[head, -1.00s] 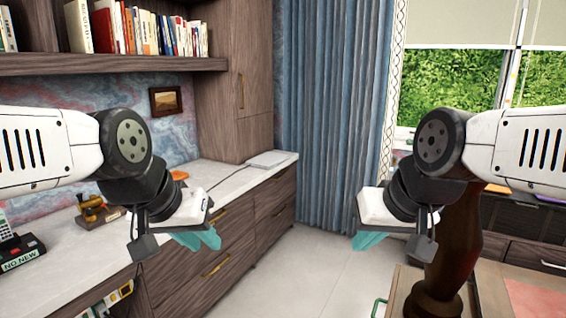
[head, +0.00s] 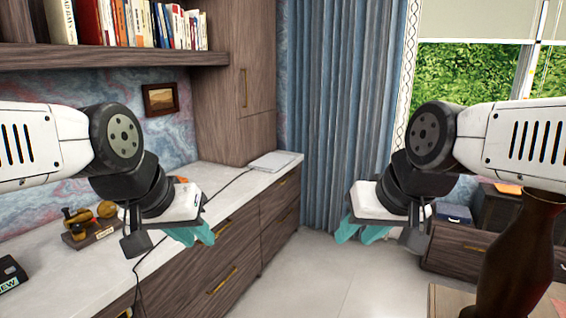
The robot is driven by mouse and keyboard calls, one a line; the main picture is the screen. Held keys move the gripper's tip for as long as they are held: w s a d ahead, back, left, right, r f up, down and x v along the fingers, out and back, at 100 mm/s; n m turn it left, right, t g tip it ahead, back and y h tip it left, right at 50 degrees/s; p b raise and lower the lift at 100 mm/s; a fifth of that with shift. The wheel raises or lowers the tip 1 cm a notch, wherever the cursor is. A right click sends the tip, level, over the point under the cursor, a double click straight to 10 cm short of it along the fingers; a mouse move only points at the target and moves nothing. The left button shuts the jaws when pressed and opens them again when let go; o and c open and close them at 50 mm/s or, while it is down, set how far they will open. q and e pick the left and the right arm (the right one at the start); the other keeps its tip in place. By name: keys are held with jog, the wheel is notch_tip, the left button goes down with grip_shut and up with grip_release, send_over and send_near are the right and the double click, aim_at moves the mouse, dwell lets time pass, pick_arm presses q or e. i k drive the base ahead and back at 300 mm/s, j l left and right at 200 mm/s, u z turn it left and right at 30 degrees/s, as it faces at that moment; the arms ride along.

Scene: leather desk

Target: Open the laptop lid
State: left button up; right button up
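No laptop that I can clearly identify is in view. A flat pale object (head: 274,161) lies at the far end of the white counter; I cannot tell what it is. My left gripper (head: 191,236) hangs in the air in front of the counter's drawers, with teal fingers pointing down, apparently apart and with nothing between them. My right gripper (head: 361,231) hangs in front of the curtain and floor, its teal fingers apparently apart and empty. Neither gripper appears to touch anything.
The white counter (head: 215,183) runs along the left, with stamps on a wooden holder (head: 90,226). A dark brown vase (head: 520,255) stands on a desk (head: 450,302) at the lower right. A low drawer cabinet (head: 455,250) is behind it. Floor (head: 335,278) between is clear.

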aim_at(271, 161)
jog(key=i+j+z, duration=0.2)
jog(key=i, duration=0.25)
jog(key=i+z, duration=0.2)
jog(key=i, duration=0.25)
jog(key=i+j+z, duration=0.2)
jog(key=i, duration=0.9)
jog(key=i+l+u, duration=0.15)
jog(key=i, duration=0.8)
jog(key=i+u, duration=0.15)
jog(key=i, duration=0.4)
